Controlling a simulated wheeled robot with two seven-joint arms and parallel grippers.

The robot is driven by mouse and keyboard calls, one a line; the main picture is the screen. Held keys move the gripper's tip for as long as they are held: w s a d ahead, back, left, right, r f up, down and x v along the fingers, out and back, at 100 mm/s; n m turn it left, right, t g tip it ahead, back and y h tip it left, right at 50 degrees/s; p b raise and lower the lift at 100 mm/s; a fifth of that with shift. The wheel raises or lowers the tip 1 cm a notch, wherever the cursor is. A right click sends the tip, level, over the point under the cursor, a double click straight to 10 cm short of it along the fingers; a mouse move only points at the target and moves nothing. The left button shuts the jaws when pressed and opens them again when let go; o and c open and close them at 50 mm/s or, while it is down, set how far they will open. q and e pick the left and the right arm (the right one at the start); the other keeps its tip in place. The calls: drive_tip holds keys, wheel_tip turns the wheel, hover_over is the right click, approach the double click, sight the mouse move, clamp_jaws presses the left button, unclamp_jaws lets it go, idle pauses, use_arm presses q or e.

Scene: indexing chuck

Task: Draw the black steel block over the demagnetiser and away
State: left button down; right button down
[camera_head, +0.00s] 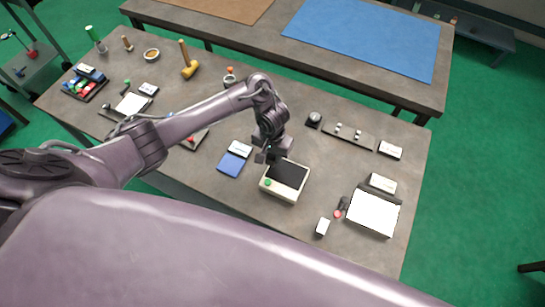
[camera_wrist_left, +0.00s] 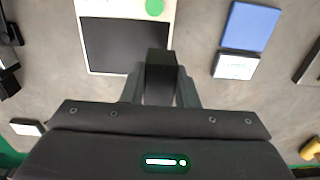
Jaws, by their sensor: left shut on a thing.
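My left gripper (camera_head: 268,157) is at the back left corner of the demagnetiser (camera_head: 269,190), a cream box with a black top plate and a green button. In the left wrist view my left gripper (camera_wrist_left: 160,92) is shut on the black steel block (camera_wrist_left: 160,66). I cannot tell the height gap between block and plate. In the head view the block is hard to make out against the dark fingers. My right gripper is not in view.
A blue pad (camera_head: 231,165) and a white-topped label block (camera_head: 240,149) lie left of the demagnetiser.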

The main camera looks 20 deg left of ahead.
use_arm(q)
drive_tip(key=shift+r, duration=0.9)
drive_tip(key=r, duration=0.2)
drive_tip(key=shift+w+d+r, duration=0.1)
drive_tip(key=shift+w+r, duration=0.25)
drive_tip(key=shift+s+a+r, duration=0.2)
drive_tip(key=shift+s+r, duration=0.05)
drive_tip(key=shift+r, duration=0.35)
drive_tip(key=shift+d+r, duration=0.1)
drive_tip(key=shift+r, duration=1.25)
drive_tip(key=shift+s, duration=0.1)
drive_tip(key=shift+r, duration=0.1)
